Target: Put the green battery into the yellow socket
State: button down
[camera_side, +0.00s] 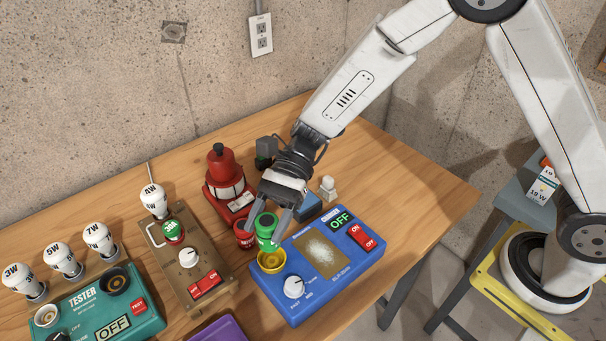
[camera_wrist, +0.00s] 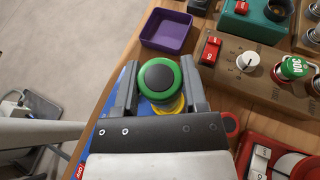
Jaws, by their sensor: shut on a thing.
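The green battery (camera_side: 266,222) is a small upright cylinder held between the fingers of my gripper (camera_side: 275,212). In the wrist view the battery's dark round end with a green rim (camera_wrist: 159,77) sits between the two fingers of my gripper (camera_wrist: 160,95), which are shut on it. The yellow socket (camera_side: 271,262) is a round ring on the left part of the blue panel (camera_side: 330,285). The battery is just above the socket's back edge in the side view; I cannot tell whether its lower end is inside. In the wrist view only a yellow sliver (camera_wrist: 172,105) shows below the battery.
A red cylinder (camera_side: 244,236) stands close to the left of my gripper. A red lamp (camera_side: 224,168) is behind it. A brown panel (camera_side: 205,262), a teal tester (camera_side: 120,315) and a purple tray (camera_wrist: 166,31) are nearby. The table's right end is clear.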

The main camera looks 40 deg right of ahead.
aim_at(270, 244)
jog(key=shift+f, duration=2.15)
jog(key=shift+f, duration=0.6)
jog(key=shift+c, duration=2.1)
grip_release()
jog(key=shift+w+d, duration=0.1)
jog(key=shift+d, duration=0.05)
jog(key=v, duration=1)
jog(key=shift+w+d, duration=0.15)
jog(key=shift+d, duration=0.15)
